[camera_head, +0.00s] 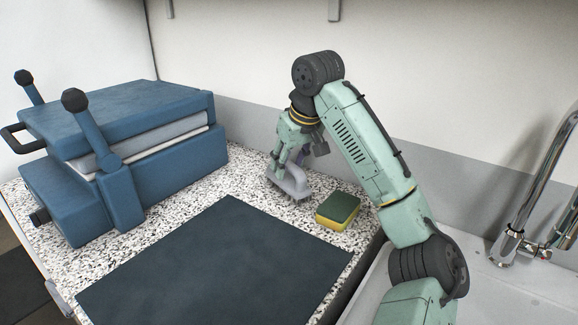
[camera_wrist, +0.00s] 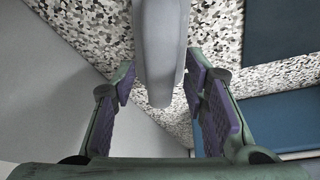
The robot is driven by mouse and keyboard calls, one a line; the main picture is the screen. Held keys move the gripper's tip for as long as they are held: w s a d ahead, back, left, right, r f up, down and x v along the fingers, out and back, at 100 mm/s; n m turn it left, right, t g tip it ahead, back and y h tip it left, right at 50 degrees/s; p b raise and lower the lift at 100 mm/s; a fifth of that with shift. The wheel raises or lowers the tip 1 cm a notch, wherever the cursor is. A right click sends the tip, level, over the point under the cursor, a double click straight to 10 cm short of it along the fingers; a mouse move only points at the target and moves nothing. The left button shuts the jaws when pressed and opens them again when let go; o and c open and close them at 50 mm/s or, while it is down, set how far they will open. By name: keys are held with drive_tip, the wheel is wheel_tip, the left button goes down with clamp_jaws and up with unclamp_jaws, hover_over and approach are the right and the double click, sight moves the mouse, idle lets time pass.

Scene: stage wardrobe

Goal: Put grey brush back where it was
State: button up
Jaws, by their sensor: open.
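The grey brush (camera_head: 289,183) rests on the speckled counter near the back wall, just left of the sponge. It also shows in the wrist view (camera_wrist: 160,45), its grey handle reaching down between the finger pads. My gripper (camera_head: 291,160) is right above the brush, with its fingers spread around the handle. In the wrist view my gripper (camera_wrist: 165,105) is open, with clear gaps between the purple pads and the handle. The underside of the brush is mostly hidden.
A green and yellow sponge (camera_head: 338,210) lies close to the right of the brush. A dark mat (camera_head: 215,265) covers the front counter. A blue press-like machine (camera_head: 125,150) stands at left. A sink (camera_head: 490,285) with a chrome faucet (camera_head: 530,200) is at right.

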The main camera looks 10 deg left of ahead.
drive_tip(key=v, duration=1.1)
drive_tip(key=shift+s, duration=0.1)
